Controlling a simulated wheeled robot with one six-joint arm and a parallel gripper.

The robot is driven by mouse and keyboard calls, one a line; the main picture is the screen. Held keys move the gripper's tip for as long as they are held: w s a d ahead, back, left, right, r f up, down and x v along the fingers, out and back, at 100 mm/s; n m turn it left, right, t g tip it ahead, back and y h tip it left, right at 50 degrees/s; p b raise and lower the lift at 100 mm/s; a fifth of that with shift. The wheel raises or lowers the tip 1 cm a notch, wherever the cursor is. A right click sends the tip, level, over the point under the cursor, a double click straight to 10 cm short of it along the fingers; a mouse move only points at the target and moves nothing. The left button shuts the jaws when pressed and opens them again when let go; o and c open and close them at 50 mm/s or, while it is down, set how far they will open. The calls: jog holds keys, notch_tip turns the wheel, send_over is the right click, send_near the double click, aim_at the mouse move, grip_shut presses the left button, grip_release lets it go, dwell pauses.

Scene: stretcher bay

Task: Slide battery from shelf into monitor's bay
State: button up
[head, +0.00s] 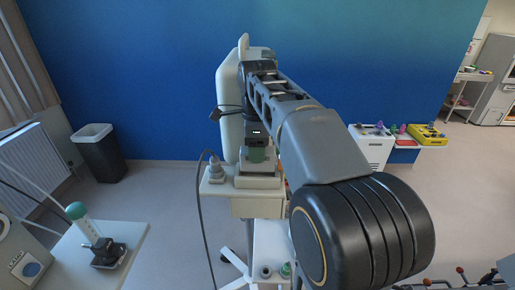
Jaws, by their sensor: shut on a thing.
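The pale monitor (229,110) stands upright, seen nearly edge-on, behind and left of my arm. My arm reaches over to it, and my gripper (258,149) points down just right of the monitor, low above the pale shelf (216,187). My gripper is shut on a grey-green block (258,156), which looks like the battery. The block is over a pale stepped part on the shelf; I cannot tell whether it touches that part. The fingertips are small and partly hidden. The monitor's bay opening cannot be made out.
A dark cable (202,215) hangs left of the stand. A small grey fitting (216,169) stands on the shelf's left. A side table (130,240) with a green-topped device is at the lower left. A dark bin (100,155) stands by the blue wall. Floor between is clear.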

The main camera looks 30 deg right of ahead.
aim_at(247, 162)
jog(key=shift+f+b, duration=1.55)
jog(key=shift+f, duration=0.6)
jog(key=o, duration=1.3)
